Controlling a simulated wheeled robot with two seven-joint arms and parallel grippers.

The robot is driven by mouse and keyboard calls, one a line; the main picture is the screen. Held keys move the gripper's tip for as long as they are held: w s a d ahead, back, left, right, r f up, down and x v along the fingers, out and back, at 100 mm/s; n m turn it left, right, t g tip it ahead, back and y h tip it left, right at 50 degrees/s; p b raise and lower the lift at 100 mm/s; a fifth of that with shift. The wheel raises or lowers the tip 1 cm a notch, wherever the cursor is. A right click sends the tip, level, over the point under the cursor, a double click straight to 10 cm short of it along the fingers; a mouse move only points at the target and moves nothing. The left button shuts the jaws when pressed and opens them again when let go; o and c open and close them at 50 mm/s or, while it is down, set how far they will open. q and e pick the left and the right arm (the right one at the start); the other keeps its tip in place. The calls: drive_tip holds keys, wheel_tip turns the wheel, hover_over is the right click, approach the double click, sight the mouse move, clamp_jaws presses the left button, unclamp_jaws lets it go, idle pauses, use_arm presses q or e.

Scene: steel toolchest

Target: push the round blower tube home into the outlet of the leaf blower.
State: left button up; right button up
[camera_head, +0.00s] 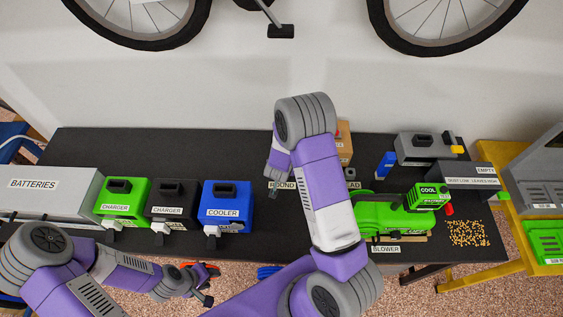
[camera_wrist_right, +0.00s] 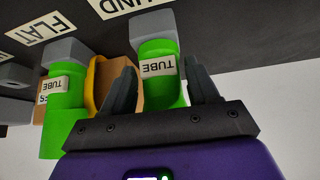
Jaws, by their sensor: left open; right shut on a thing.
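The green leaf blower (camera_head: 382,217) lies on the dark bench behind a BLOWER label, a battery marked COOL (camera_head: 428,196) at its right end. My right arm passes in front of its left end, and I cannot make out the outlet. My right gripper (camera_wrist_right: 160,88) is shut on the green round tube (camera_wrist_right: 158,92), whose far end meets a grey block (camera_wrist_right: 152,24) by the ROUND label. In the head view this tube is hidden. A second green tube (camera_wrist_right: 62,125) stands by the FLAT label. My left gripper (camera_head: 202,287) is open and empty at the bench's front.
Two chargers, green (camera_head: 122,198) and black (camera_head: 170,205), and a blue cooler (camera_head: 226,207) stand left of my right arm. A batteries box (camera_head: 48,190) is at far left. Yellow pellets (camera_head: 468,233) lie right of the blower. A brown box (camera_head: 344,150) stands behind.

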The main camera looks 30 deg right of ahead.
drive_tip(key=shift+d, duration=0.2)
drive_tip(key=shift+w+r+p, duration=0.1)
drive_tip(key=shift+r+p, duration=0.35)
drive_tip(key=shift+r, duration=0.05)
drive_tip(key=shift+a+r+p, duration=0.1)
drive_tip(key=shift+r+p, duration=1.7)
drive_tip(key=shift+r, duration=0.3)
